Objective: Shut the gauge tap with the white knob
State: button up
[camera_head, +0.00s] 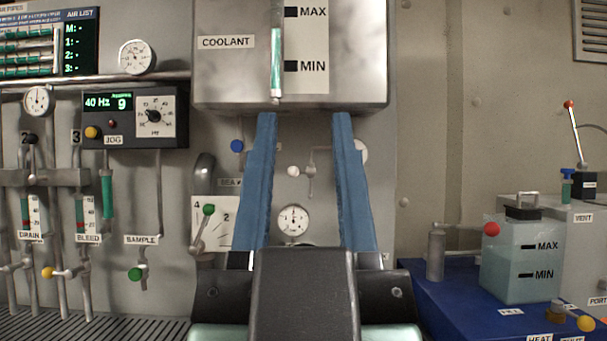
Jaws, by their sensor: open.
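The gauge tap's white knob (293,171) sits on a short stem at the wall, below the steel coolant tank. A thin pipe and fitting (311,171) stand just right of the knob. A round gauge (293,220) is below it on the wall. My gripper (304,120) points away from me toward the wall, with its two blue fingers wide apart. In the picture the knob and gauge show between the fingers, and nothing is held. How far the fingertips are from the wall is hard to tell. My gripper body hides what lies below the gauge.
The coolant tank (220,72) juts out above. A blue knob (237,146) is left of the fingers, and a green-knobbed lever (207,212) is lower left. A blue bench (455,300) with a coolant jug (522,260) stands right. The wall between is mostly bare.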

aim_at(293, 172)
jog(key=i+j, duration=0.3)
jog(key=i, duration=0.2)
jog(key=i+j, duration=0.35)
jog(key=i, duration=0.15)
jog(key=i+j, duration=0.3)
jog(key=i, duration=0.2)
jog(key=z, duration=0.05)
